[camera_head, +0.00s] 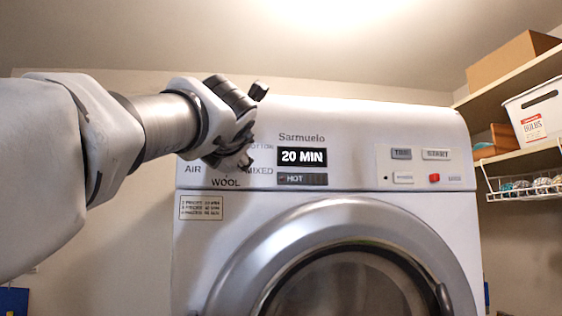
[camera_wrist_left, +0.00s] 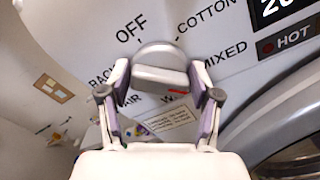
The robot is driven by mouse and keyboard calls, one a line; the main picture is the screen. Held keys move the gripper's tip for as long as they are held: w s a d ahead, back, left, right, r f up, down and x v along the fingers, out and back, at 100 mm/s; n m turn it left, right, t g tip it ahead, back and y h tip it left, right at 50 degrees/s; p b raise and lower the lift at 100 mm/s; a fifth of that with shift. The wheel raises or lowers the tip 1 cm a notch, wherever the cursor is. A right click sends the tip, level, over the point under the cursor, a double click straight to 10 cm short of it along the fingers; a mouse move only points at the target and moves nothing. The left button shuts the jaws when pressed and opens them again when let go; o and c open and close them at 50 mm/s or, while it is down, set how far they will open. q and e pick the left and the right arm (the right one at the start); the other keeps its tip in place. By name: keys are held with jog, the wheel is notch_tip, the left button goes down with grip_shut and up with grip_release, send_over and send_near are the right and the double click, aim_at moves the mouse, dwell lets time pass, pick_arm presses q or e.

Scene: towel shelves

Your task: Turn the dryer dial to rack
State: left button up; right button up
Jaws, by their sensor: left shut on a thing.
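The dryer (camera_head: 330,118) stands ahead, its control panel facing me. In the left wrist view the round grey dial (camera_wrist_left: 160,72) has a raised bar grip. Labels around it read OFF, COTTON, MIXED, a partly covered W word, AIR and a partly covered RACK (camera_wrist_left: 100,80). A red mark (camera_wrist_left: 178,92) shows at the dial's lower right, beside the W label. My left gripper (camera_head: 251,125) is at the panel's left end and hides the dial in the head view. Its fingers (camera_wrist_left: 160,80) are shut on the dial, one on each side. My right gripper is not in view.
The display (camera_head: 302,157) reads 20 MIN, with HOT below it. Buttons, one red (camera_head: 434,178), sit at the panel's right. The round door (camera_head: 340,215) is below. Shelves with a white bin (camera_head: 538,112) and a cardboard box (camera_head: 508,60) are at the right.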

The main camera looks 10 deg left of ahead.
pick_arm(q)
jog(key=m, duration=0.4)
jog(key=shift+w+f+m, duration=0.15)
jog(key=shift+f+m, duration=0.15)
jog(key=shift+f, duration=0.1)
jog(key=m, duration=0.5)
jog(key=shift+r, duration=0.1)
jog(key=m, duration=0.5)
jog(key=shift+r, duration=0.1)
jog(key=m, duration=0.4)
jog(key=shift+s+r+m, duration=0.2)
jog(key=shift+m, duration=0.1)
jog(key=m, duration=0.3)
jog(key=shift+a+r+m, duration=0.1)
jog(key=shift+m, duration=0.2)
jog(key=m, duration=0.4)
jog(key=shift+m, duration=0.3)
jog(key=m, duration=0.6)
jog(key=shift+w+m, duration=0.15)
jog(key=shift+m, duration=0.55)
